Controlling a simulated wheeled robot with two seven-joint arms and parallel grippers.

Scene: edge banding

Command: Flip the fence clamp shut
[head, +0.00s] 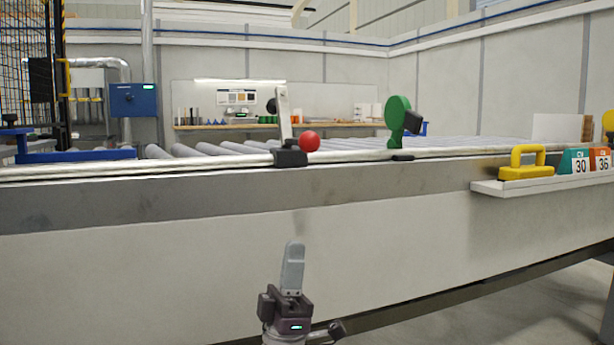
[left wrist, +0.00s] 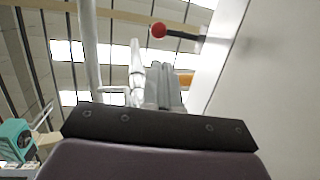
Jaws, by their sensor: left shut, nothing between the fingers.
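The fence clamp has a black base (head: 290,158) on the front rail of the roller table. Its red ball knob (head: 309,141) sits just right of the base. In the left wrist view the red knob (left wrist: 158,30) is on the end of a dark rod coming from the right. A pale upright bar (head: 284,112) with a black knob stands at the base in the head view. My left gripper (head: 292,265) is shut and empty, fingers pointing up, below the clamp and apart from it. Its fingers (left wrist: 167,88) also show in the left wrist view. My right gripper is not in view.
The table's pale front panel (head: 130,260) stands behind my left gripper. A green round-headed part (head: 397,118) is on the rail to the right. A side shelf (head: 545,185) holds a yellow-handled tool (head: 525,165) and numbered blocks (head: 580,162).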

